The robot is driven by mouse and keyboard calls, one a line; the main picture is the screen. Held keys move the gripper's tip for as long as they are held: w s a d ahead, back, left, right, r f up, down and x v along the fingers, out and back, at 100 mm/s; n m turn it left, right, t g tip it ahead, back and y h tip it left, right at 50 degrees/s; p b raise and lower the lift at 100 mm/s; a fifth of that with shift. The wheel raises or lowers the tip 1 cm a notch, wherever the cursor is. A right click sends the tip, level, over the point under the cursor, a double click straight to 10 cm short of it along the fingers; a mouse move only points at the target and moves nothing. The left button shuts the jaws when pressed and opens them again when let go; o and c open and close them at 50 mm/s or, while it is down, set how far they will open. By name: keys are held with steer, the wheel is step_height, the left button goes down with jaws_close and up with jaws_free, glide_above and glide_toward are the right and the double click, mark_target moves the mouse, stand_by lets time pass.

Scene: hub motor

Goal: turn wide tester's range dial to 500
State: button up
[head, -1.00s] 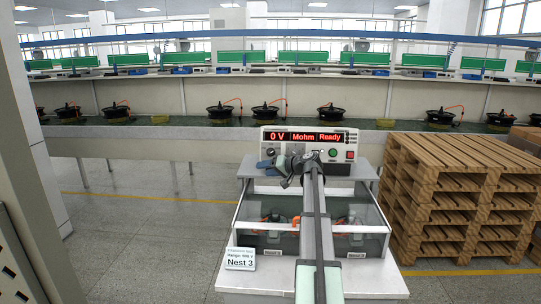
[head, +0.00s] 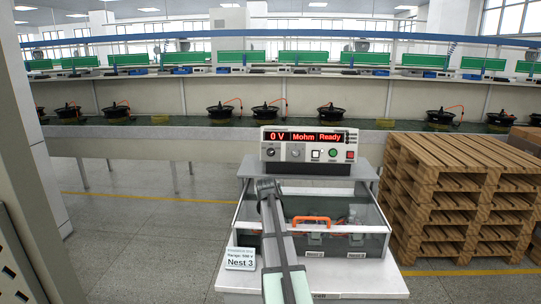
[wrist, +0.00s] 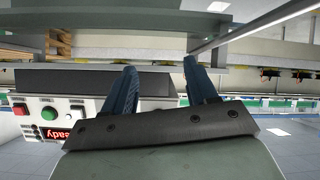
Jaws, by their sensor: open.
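The wide tester (head: 305,166) stands on a shelf over the test box. Its red display (head: 305,137) reads "0 V", "Mohm", "Ready". A dark knob (head: 271,152) is at the panel's left and a second knob (head: 295,153) is right of it; their labels and settings are too small to read. My gripper's end (head: 266,186) is in front of and below the left of the panel; its fingers do not show there. In the wrist view my gripper (wrist: 160,63) has two blue fingers spread apart and empty. No knob shows between them.
A white button (head: 315,155), green button (head: 333,154) and red button (head: 349,154) sit right of the knobs. A clear-lidded box (head: 340,235) with an orange handle (head: 311,220) is below. A card (head: 240,258) reads "Nest 3". Wooden pallets (head: 450,195) are stacked at right.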

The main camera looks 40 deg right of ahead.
mark_target(270, 153)
steer(key=shift+w+d+r+m+t+h, duration=0.95)
steer(key=shift+r+t+h, duration=1.3)
steer(key=shift+r, duration=3.05)
steer(key=x, duration=1.3)
steer(key=shift+w+a, duration=0.1)
steer(key=shift+w, duration=0.15)
steer(key=c, duration=1)
